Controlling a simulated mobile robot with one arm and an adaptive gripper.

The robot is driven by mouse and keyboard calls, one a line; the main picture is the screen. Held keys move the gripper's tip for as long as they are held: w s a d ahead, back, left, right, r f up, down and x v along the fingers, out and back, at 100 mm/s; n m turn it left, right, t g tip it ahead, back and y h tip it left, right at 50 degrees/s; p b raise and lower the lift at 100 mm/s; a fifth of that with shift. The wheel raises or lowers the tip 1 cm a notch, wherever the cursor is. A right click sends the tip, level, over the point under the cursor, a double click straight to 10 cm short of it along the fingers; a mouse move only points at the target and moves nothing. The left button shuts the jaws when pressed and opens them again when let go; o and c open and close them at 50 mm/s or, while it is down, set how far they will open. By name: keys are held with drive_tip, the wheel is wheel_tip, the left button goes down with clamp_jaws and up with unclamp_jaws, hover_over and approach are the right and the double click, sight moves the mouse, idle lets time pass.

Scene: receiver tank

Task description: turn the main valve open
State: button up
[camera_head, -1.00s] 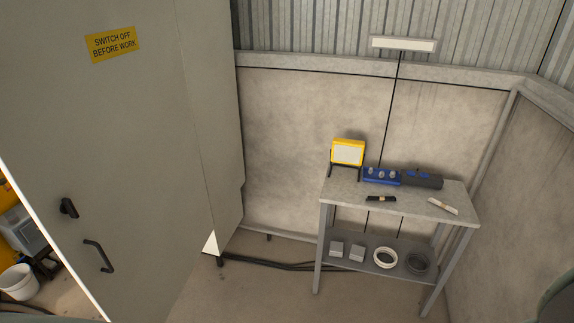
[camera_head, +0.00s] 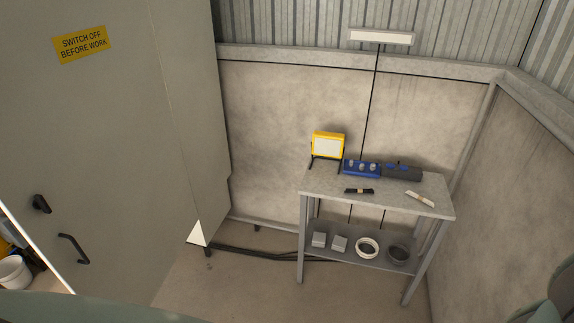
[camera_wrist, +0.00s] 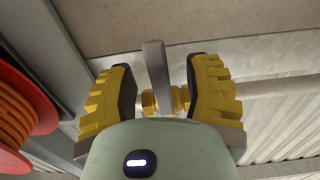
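My gripper (camera_wrist: 161,78) shows in the wrist view with two yellow, black-padded fingers. They are open and apart, one on each side of a grey flat bar (camera_wrist: 155,65). Gaps show between the bar and both pads. Brass fittings (camera_wrist: 180,98) sit at the lower end of the bar, on a pale pipe (camera_wrist: 275,87) that runs to the right. The bar and brass look like a valve and its lever; a label is not visible. The casing of my gripper hides what lies below. The head view does not show the valve or the gripper.
A red reel with orange hose or cable (camera_wrist: 18,115) is at the left of the wrist view. The head view shows a large grey cabinet (camera_head: 110,150), a workbench (camera_head: 315,182) with a yellow lamp (camera_head: 327,146), and cables (camera_head: 260,254) on the floor.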

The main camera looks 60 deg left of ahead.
clamp_jaws()
drive_tip(key=shift+a+f+b, duration=0.1)
drive_tip(key=shift+f+b, duration=0.1)
drive_tip(key=shift+b, duration=0.5)
drive_tip(key=n+b, duration=0.1)
drive_tip(key=b, duration=0.2)
drive_tip(key=shift+f, duration=0.1)
drive_tip(key=shift+s+d+b, duration=0.15)
drive_tip(key=shift+d+b, duration=0.05)
drive_tip(key=shift+b, duration=0.55)
drive_tip(key=shift+s+d+r+n+b, duration=0.25)
drive_tip(key=shift+s+d+n+b, duration=0.15)
drive_tip(key=shift+n+b, duration=0.4)
drive_tip(key=shift+s+d+r+n+b, duration=0.25)
drive_tip(key=shift+s+n+b, duration=0.1)
drive_tip(key=shift+n+b, duration=0.45)
drive_tip(key=shift+s+d+r+n+b, duration=0.25)
drive_tip(key=shift+s+d+n+b, duration=0.15)
drive_tip(key=shift+n+b, duration=0.4)
